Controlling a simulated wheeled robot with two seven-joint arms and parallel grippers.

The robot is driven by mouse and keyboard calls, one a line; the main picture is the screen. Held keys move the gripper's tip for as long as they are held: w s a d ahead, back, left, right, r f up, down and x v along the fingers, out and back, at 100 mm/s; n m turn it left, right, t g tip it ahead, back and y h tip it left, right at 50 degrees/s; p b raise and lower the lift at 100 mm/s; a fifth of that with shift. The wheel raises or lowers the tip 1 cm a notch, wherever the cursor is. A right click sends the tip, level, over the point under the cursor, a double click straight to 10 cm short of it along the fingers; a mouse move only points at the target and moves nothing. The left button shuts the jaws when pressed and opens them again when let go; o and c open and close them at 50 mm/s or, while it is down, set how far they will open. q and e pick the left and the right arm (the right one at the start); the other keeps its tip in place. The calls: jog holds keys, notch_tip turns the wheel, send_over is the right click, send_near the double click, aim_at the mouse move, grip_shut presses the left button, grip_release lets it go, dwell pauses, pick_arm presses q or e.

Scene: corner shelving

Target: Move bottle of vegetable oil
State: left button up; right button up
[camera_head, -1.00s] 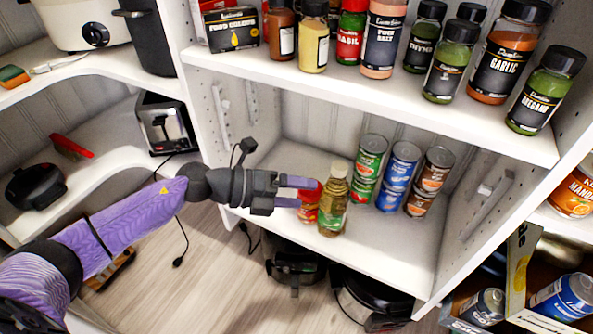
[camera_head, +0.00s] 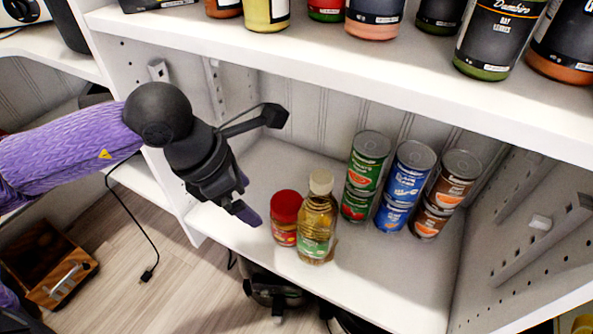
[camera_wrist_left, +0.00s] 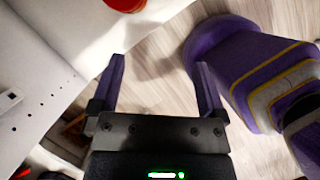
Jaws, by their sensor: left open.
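The bottle of vegetable oil (camera_head: 318,222) is a clear bottle of golden oil with a cream cap and a green label. It stands upright on the lower shelf near its front edge, right beside a red-lidded jar (camera_head: 286,217). My left gripper (camera_head: 248,200) is open and empty, to the left of the jar and apart from both. In the left wrist view its two purple fingers (camera_wrist_left: 160,82) are spread with nothing between them. A red lid (camera_wrist_left: 125,4) shows at the top edge there; the oil bottle is not seen in that view. My right gripper is not in view.
Stacked cans in green (camera_head: 364,178), blue (camera_head: 404,187) and brown (camera_head: 446,193) stand behind and right of the bottle. The upper shelf (camera_head: 330,75) with spice jars overhangs the space. Free shelf surface (camera_head: 390,275) lies right of the bottle.

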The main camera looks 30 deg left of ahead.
aim_at(320, 176)
pick_arm(q)
jog(key=w+d+b, duration=0.1)
jog(key=w+d, duration=0.2)
jog(key=w+d+b, duration=0.2)
jog(key=w+d, duration=0.2)
jog(key=shift+f, duration=0.2)
jog(key=shift+w+d+f+b, duration=0.15)
jog(key=shift+w+d+b, duration=0.4)
jog(key=shift+w+b, duration=0.15)
jog(key=shift+b+x, duration=1.05)
jog(key=shift+x, duration=0.05)
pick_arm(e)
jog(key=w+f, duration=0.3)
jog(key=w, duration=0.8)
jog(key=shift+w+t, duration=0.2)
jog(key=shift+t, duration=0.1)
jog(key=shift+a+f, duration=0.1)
pick_arm(q)
grip_shut()
jog(key=shift+f, duration=0.15)
